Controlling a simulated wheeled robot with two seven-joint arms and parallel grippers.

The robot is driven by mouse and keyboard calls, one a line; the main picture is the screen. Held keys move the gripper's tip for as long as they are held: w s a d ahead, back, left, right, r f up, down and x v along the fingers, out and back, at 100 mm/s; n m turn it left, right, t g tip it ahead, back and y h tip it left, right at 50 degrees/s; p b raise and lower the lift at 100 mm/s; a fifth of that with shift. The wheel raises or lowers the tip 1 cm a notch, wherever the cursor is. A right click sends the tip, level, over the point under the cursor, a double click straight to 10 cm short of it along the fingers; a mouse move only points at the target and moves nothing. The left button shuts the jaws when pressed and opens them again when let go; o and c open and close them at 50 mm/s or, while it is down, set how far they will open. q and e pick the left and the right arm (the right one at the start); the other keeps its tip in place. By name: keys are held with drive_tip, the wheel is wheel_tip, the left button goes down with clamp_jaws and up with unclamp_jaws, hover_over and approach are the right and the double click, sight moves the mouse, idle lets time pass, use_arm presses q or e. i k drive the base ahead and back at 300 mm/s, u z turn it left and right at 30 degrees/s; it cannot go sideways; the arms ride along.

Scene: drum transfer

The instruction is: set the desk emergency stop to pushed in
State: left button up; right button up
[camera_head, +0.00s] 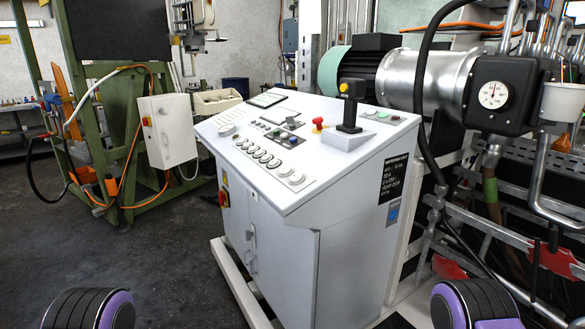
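The control desk (270,205) is a pale grey cabinet with a sloped top, standing in the middle of the view. A red mushroom-shaped emergency stop (318,122) stands up from the right part of its sloped top, just left of a black joystick (350,107). Whether the red button is in or out cannot be told at this size. No gripper touches it. Only purple and black rounded parts of my arms show at the bottom left and bottom right corners. No fingers of either gripper are visible.
Rows of round buttons and dials (265,157) cover the desk top. A red and yellow switch (223,198) is on the desk's left side. A motor (372,68), gauge (493,95) and pipes crowd the right. A green frame (110,110) stands left. Floor (160,260) at front left is clear.

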sight(317, 121)
drive_tip(key=u, duration=2.35)
drive_tip(key=i, duration=1.25)
drive_tip(key=z, duration=2.75)
